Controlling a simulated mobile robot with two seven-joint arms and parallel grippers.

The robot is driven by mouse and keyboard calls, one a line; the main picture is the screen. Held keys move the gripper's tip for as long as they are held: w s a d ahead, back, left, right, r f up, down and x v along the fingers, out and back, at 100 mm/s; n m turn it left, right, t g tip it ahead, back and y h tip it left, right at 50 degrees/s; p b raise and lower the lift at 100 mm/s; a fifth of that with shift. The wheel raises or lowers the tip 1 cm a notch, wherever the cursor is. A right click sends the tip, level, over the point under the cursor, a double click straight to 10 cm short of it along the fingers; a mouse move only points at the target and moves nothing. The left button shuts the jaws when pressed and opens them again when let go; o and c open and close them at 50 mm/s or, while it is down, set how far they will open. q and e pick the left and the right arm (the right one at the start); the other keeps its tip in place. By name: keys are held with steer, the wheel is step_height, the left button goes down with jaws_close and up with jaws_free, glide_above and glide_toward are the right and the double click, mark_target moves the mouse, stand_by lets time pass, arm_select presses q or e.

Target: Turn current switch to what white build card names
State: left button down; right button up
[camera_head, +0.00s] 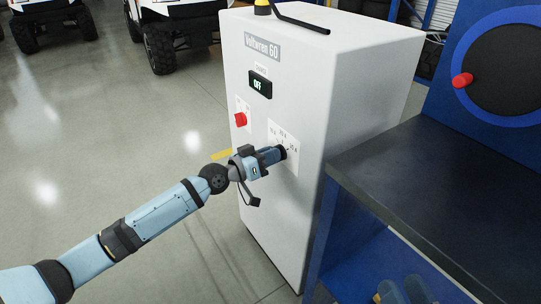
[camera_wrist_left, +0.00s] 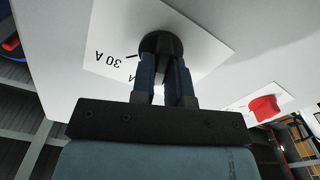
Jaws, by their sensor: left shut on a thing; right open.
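The current switch is a round black knob (camera_wrist_left: 158,44) on a white scale plate (camera_head: 275,132) on the front of a white cabinet. My left gripper (camera_head: 279,154) is shut on this knob and hides much of it. In the left wrist view both fingers (camera_wrist_left: 162,75) close on the knob. That view shows the plate mark "30 A" upside down, with part of another mark beside it. Where the knob points cannot be made out. I see no white build card that I can read.
A blue bench with a dark top (camera_head: 430,165) stands close at right. Open floor (camera_head: 120,130) lies left.

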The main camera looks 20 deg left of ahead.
arm_select(q)
steer(key=n, duration=0.4)
steer(key=shift+n, duration=0.4)
arm_select(e)
steer(key=shift+r, duration=0.15)
arm_select(q)
steer(key=c, duration=1.1)
jaws_free()
steer(key=shift+a, duration=0.1)
steer(key=b+v, duration=0.2)
steer(key=v, duration=1.1)
steer(key=shift+s+a, duration=0.25)
arm_select(e)
step_height(320, 180, down, 3)
steer(key=shift+a+f+g, duration=0.15)
steer(key=shift+f+g, duration=0.05)
steer(key=shift+g, duration=0.5)
